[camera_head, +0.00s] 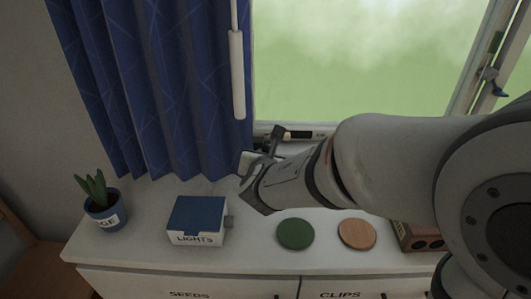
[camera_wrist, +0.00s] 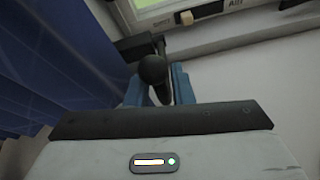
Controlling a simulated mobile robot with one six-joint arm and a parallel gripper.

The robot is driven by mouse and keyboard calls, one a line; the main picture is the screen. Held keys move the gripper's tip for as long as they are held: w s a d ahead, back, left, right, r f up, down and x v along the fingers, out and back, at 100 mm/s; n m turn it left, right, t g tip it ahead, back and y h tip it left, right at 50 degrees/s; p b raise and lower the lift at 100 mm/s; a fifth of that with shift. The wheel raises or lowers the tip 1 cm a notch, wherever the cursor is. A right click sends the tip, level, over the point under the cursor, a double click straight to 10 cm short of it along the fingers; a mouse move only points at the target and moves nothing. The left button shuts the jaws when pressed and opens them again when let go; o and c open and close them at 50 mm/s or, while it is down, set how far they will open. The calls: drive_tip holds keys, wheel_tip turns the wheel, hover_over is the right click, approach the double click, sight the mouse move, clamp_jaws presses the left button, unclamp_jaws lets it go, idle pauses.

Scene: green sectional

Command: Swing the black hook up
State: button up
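The black hook (camera_wrist: 152,68) shows in the wrist view as a dark arm with a round knob, below the window sill and beside the curtain. My gripper (camera_wrist: 158,84) has its blue fingers apart, one on each side of the knob. The knob overlaps the gap between them, and I see no clear grip on it. In the camera_head view my gripper (camera_head: 248,168) is at the sill by the curtain's lower right edge.
A blue curtain (camera_head: 160,90) hangs close on the left, with a pale hanging rod (camera_head: 237,75) beside it. On the white cabinet top stand a potted plant (camera_head: 104,212), a blue-lidded box (camera_head: 197,218), a green disc (camera_head: 295,234) and an orange disc (camera_head: 357,233). A beige slider (camera_wrist: 186,18) sits on the window frame.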

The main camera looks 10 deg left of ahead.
drive_tip(key=shift+v, duration=2.15)
drive_tip(key=shift+s, duration=0.1)
drive_tip(key=f+p+v, duration=0.1)
drive_tip(key=p+v, duration=0.1)
drive_tip(key=v, duration=0.6)
drive_tip(key=shift+s+d+p, duration=0.2)
drive_tip(key=shift+s+p, duration=0.1)
drive_tip(key=shift+s, duration=0.3)
drive_tip(key=shift+f, duration=0.15)
